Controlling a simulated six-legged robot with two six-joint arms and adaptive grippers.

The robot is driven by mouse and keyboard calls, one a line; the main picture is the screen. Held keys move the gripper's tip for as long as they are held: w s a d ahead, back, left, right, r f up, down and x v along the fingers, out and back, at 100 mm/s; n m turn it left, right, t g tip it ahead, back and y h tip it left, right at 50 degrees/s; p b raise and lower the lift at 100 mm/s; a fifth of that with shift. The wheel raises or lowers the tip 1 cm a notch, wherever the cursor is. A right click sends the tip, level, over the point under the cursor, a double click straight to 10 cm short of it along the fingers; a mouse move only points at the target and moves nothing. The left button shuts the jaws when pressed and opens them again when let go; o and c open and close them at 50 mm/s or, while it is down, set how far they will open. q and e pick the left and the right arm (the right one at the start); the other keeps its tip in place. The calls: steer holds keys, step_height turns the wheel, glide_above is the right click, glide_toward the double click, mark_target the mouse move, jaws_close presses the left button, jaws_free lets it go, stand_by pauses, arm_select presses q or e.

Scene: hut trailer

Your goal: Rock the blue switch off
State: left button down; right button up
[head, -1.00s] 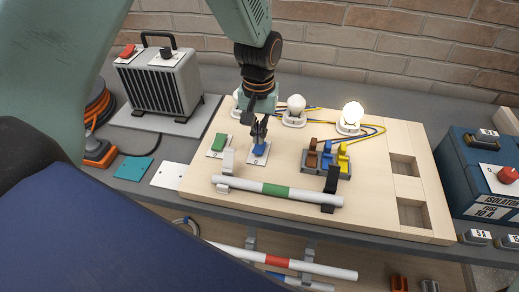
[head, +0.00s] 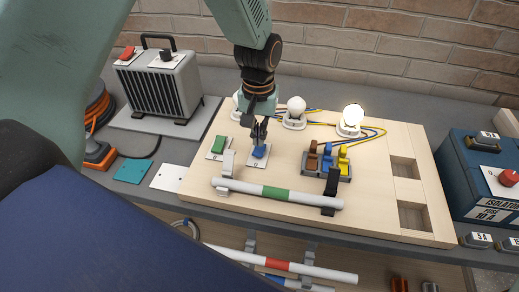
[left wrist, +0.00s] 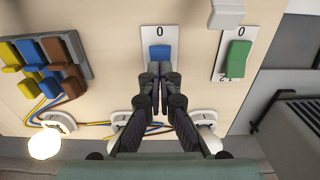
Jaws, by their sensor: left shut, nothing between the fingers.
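The blue switch (head: 260,151) sits on a white plate on the wooden board. In the left wrist view the blue rocker (left wrist: 159,53) shows just beyond my fingertips, with a "0" marked on the plate above it. My left gripper (head: 259,138) is shut and empty, pointing down at the switch. It also shows in the left wrist view (left wrist: 160,72), its tips at the near edge of the rocker. I cannot tell whether they touch it. The fingers hide the lower part of the plate. My right gripper is not in view.
A green switch (head: 218,145) is left of the blue one. A lit bulb (head: 353,114) and unlit bulb (head: 296,105) stand behind. A tube with a green band (head: 276,191) lies in front. A terminal block (head: 328,160) is to the right, a heater (head: 160,84) at left.

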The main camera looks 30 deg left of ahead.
mark_target(259, 151)
arm_select(q)
steer(key=shift+s, duration=0.1)
steer(key=shift+f, duration=0.2)
steer(key=shift+f, duration=0.1)
stand_by(0.3)
steer(key=shift+f, duration=0.25)
steer(key=shift+f+b, duration=0.15)
steer(key=shift+b, duration=0.15)
steer(key=shift+f+b, duration=0.35)
steer(key=shift+f, duration=0.5)
stand_by(0.6)
step_height(259, 151, up, 7)
steer(key=p, duration=0.7)
steer(key=shift+r, duration=0.1)
